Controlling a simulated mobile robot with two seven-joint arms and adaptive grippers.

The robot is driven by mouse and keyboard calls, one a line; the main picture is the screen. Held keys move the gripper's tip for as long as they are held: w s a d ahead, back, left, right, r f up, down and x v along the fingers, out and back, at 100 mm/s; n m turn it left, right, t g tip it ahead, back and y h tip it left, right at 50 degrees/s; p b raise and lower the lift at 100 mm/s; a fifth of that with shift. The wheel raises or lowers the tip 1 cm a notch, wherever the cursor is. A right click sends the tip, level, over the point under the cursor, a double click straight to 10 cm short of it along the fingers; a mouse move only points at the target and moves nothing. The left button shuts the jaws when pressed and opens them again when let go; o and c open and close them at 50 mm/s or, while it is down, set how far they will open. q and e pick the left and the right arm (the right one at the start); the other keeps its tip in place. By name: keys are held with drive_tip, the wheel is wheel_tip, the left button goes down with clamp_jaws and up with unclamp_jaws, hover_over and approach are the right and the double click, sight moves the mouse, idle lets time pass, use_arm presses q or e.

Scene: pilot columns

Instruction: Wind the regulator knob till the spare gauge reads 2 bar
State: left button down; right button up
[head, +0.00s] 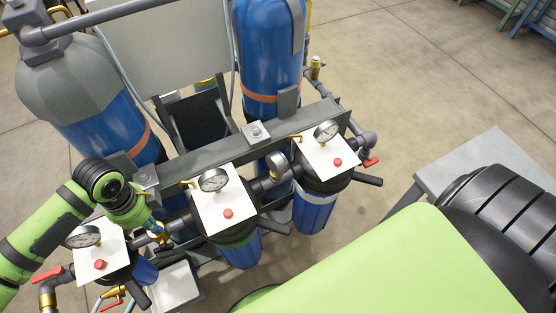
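My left arm comes in from the left, and its gripper (151,226) points down beside a small brass and blue fitting (158,237) between the left and middle filter housings. The fingertips are small and partly hidden, so I cannot tell whether they touch it or are open. Round dial gauges stand above the white plates: left gauge (83,237), middle gauge (214,180), right gauge (326,131). Another gauge (277,164) sits on the pipe between the middle and right housings. I cannot read the dials or tell which is the spare. No regulator knob is clearly identifiable. My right gripper is out of view.
White plates with red buttons (228,213) top the blue filter housings (315,209). Red-handled valves (371,162) and black levers stick out. Blue tanks (268,50) stand behind the grey frame. A grey table (484,160) is at right. My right arm fills the lower right.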

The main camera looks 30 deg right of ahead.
use_arm(q)
drive_tip(key=shift+a+f, duration=0.2)
drive_tip(key=shift+a, duration=0.05)
drive_tip(key=shift+r+m+p, duration=0.1)
drive_tip(key=shift+m+p, duration=0.4)
drive_tip(key=shift+m, duration=0.2)
drive_tip(key=c, duration=1.8)
unclamp_jaws()
drive_tip(key=shift+m, duration=0.3)
drive_tip(key=shift+c, duration=0.2)
drive_tip(key=o, duration=0.6)
drive_tip(key=shift+f, duration=0.25)
drive_tip(key=shift+o, duration=0.2)
drive_tip(key=shift+d+r+p, duration=0.1)
drive_tip(key=shift+r+p, duration=0.75)
drive_tip(key=shift+r, duration=0.05)
wheel_tip(320, 180, up, 7)
drive_tip(key=p, duration=0.7)
drive_tip(key=shift+w+f, duration=0.15)
drive_tip(key=shift+f, duration=0.05)
